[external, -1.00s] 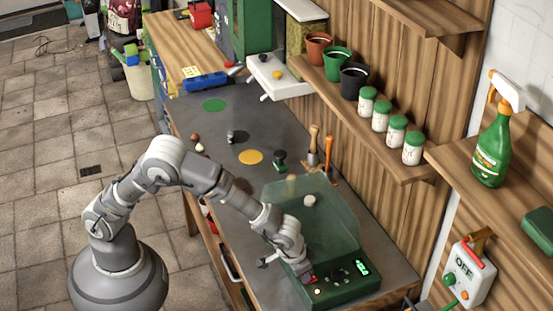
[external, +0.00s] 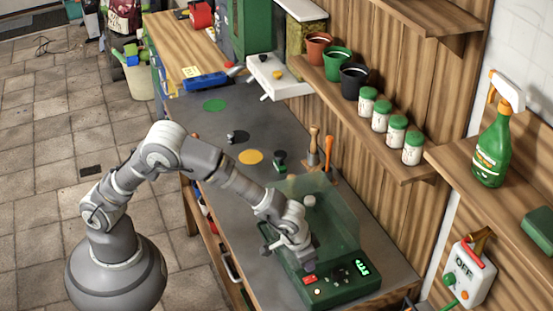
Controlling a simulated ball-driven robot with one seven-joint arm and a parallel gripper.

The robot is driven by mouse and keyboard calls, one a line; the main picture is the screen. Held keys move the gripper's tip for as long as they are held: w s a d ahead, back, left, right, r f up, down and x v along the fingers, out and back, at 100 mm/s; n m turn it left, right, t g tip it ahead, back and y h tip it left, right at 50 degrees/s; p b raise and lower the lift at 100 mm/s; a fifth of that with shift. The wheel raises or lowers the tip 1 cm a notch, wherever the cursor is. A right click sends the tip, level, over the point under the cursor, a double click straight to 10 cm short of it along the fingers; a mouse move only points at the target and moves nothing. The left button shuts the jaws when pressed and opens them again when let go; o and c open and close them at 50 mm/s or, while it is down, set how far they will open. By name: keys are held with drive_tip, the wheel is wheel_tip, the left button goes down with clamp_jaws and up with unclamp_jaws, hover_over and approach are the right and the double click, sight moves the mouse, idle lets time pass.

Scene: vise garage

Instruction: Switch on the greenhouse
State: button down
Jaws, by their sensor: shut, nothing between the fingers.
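The greenhouse is a dark green box with a clear cover (external: 335,215) on the front part of the workbench. Its front panel (external: 340,290) carries a red switch (external: 309,280), several dark knobs and a lit green display (external: 361,267). The digits are too small to read surely. My gripper (external: 308,268) is shut and empty, pointing down just behind the red switch at the panel's left. I cannot tell whether it touches the panel. My wrist hides part of the cover's left side.
A wall box marked OFF (external: 465,272) with a red handle hangs at the right. A shelf with pots and jars (external: 380,117) runs above the bench. A small green-and-black object (external: 280,160) and two upright tools (external: 328,152) stand behind the greenhouse. The bench's middle left is mostly clear.

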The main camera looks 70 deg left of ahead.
drive_tip(key=s+p+v, duration=0.1)
drive_tip(key=p+v, duration=0.1)
drive_tip(key=v, duration=0.8)
drive_tip(key=shift+s+f, duration=0.35)
drive_tip(key=shift+s, duration=0.05)
drive_tip(key=w+a+r+t+h+b, duration=0.1)
drive_tip(key=w+a+r+t, duration=0.15)
drive_tip(key=a+r, duration=0.4)
drive_tip(key=w+a+r+t, duration=0.1)
drive_tip(key=w+a+r, duration=0.2)
drive_tip(key=r, duration=0.6)
drive_tip(key=w+a+r+t+h+b, duration=0.1)
drive_tip(key=w+a+r+t, duration=0.1)
drive_tip(key=a+r, duration=0.45)
drive_tip(key=s+a+r+t+b, duration=0.1)
drive_tip(key=s+a+r+t, duration=0.1)
drive_tip(key=r, duration=0.6)
drive_tip(key=s+a+r+t+y+b, duration=0.1)
drive_tip(key=s+a+r+t, duration=0.1)
drive_tip(key=s+a+r, duration=0.3)
drive_tip(key=s+a+r+t+y, duration=0.1)
drive_tip(key=s+a+r+t, duration=0.1)
drive_tip(key=s+a+r, duration=0.2)
wheel_tip(320, 180, up, 9)
drive_tip(key=a, duration=0.3)
drive_tip(key=shift+f+b, duration=0.25)
drive_tip(key=shift+b, duration=0.15)
